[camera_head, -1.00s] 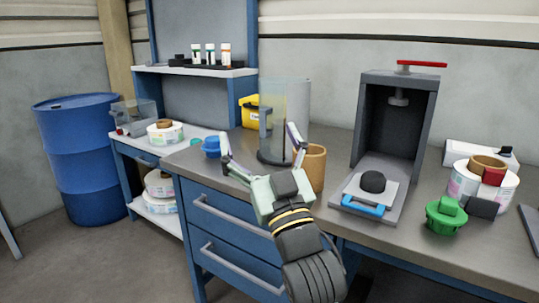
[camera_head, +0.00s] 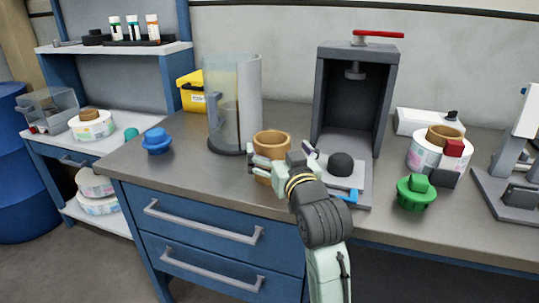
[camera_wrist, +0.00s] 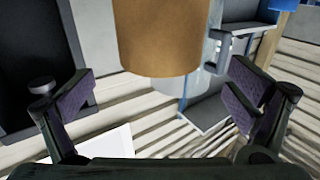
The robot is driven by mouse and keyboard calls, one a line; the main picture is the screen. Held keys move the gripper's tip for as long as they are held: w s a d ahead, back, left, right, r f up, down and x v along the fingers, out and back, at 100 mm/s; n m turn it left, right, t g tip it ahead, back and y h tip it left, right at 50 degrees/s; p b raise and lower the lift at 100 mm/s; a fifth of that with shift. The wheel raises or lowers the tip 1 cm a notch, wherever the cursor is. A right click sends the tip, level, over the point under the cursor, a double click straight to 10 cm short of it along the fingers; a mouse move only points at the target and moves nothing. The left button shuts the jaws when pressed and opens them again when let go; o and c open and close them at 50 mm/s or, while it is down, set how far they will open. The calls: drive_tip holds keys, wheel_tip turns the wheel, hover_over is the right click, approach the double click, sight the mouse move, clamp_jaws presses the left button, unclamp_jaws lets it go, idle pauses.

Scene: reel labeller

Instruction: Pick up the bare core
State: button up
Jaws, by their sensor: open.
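The bare core (camera_head: 272,140) is a brown cardboard tube standing upright on the workbench, just right of the tall clear cylinder. My gripper (camera_head: 281,160) is in front of the core, and its fingers cover part of the core's lower side. In the wrist view, the core (camera_wrist: 168,35) fills the top middle, ahead of the fingers. My gripper (camera_wrist: 160,100) is open there, with dark pads wide apart and nothing between the pads. I cannot tell how far the core is from the fingertips.
The grey press (camera_head: 355,95) stands close to the right of the core. The clear cylinder (camera_head: 225,110) stands close to its left. A green knob (camera_head: 416,192) and a label reel (camera_head: 425,155) sit farther right. A blue knob (camera_head: 157,142) sits near the left end.

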sight(268, 132)
drive_tip(key=p+x, duration=0.1)
drive_tip(key=x, duration=0.4)
drive_tip(key=shift+w+a+f+p, duration=0.15)
drive_tip(key=shift+w+p, duration=0.2)
drive_tip(key=shift+p, duration=0.05)
drive_tip(key=shift+c, duration=0.4)
drive_tip(key=c, duration=1.6)
